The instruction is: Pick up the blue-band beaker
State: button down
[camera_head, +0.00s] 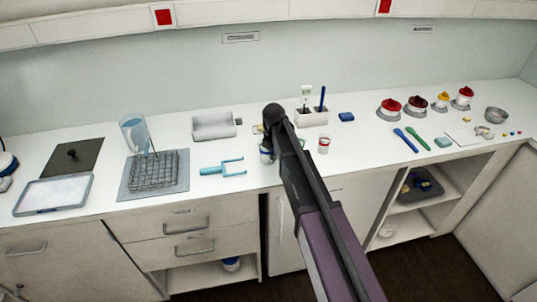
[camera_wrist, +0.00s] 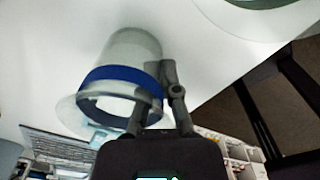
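The blue-band beaker (camera_wrist: 122,78) is clear with a broad blue band, and its open rim faces my wrist camera. My gripper (camera_wrist: 160,70) is right at the beaker's right side. One finger is outside the wall; the other overlaps the rim and seems to reach inside. The fingertips look close together with the wall between them, but whether they press on it is unclear. In the head view the beaker (camera_head: 266,157) stands on the counter near its front edge, partly hidden by my arm.
A red-marked cup (camera_head: 324,146) stands close by on the right. A light-blue forked tool (camera_head: 223,168) and a wire rack (camera_head: 153,170) lie left. Bare counter lies between the cup and the blue spoon (camera_head: 405,141).

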jog(key=shift+r, duration=0.2)
notch_tip(320, 180, up, 3)
jog(key=p, duration=0.3)
jog(key=shift+f, duration=0.1)
jog(key=s+a+r+p, duration=0.1)
jog(key=s, duration=0.6)
jog(key=s+a+p, duration=0.1)
jog(key=s+a, duration=0.1)
jog(key=s, duration=0.6)
jog(key=shift+s+a+r, duration=0.25)
jog(key=shift+s+r, duration=0.05)
jog(key=shift+r, duration=0.1)
